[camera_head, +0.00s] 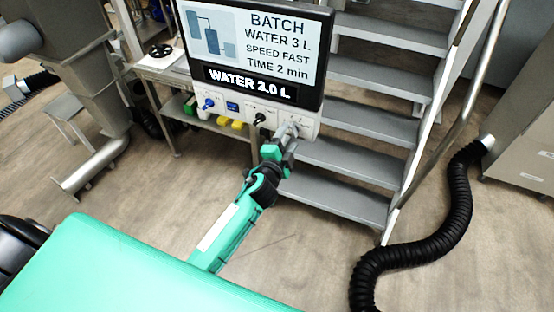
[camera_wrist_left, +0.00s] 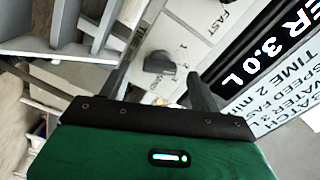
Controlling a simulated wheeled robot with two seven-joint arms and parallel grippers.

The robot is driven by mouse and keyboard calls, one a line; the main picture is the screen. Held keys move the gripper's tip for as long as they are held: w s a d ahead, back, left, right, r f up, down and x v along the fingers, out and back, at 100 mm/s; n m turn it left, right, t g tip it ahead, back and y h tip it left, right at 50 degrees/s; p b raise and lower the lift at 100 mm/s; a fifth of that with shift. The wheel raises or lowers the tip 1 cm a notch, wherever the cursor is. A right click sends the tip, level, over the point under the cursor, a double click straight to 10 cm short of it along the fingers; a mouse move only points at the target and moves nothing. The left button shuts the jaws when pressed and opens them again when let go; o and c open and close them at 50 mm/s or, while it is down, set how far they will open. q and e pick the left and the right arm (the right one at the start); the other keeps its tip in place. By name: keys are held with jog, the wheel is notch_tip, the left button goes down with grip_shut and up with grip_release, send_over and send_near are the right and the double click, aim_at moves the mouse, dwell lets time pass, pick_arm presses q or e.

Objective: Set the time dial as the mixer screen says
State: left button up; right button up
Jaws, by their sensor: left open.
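The mixer screen (camera_head: 258,42) reads BATCH, WATER 3 L, SPEED FAST, TIME 2 min, with WATER 3.0 L on a black strip below. The white control panel (camera_head: 225,112) under it carries a blue knob (camera_head: 208,104), a small blue display (camera_head: 232,107) and a black knob (camera_head: 260,118). My left gripper (camera_head: 287,133) is at the panel's right end and partly hides the dial there. In the left wrist view, a dark grey dial (camera_wrist_left: 160,62) shows between the open fingers of the left gripper (camera_wrist_left: 158,76). I cannot tell whether the fingers touch it. My right gripper is out of view.
Grey metal stairs (camera_head: 350,150) with a handrail stand right of the panel. A black corrugated hose (camera_head: 440,235) lies on the floor at right. A workbench (camera_head: 160,75) with yellow and green items below stands at left.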

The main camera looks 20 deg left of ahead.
pick_arm(q)
jog(key=s+b, duration=0.2)
jog(key=s, duration=0.9)
jog(key=shift+a+b, duration=0.15)
jog(key=shift+b, duration=0.2)
jog(key=shift+s, duration=0.1)
jog(key=shift+f, duration=0.1)
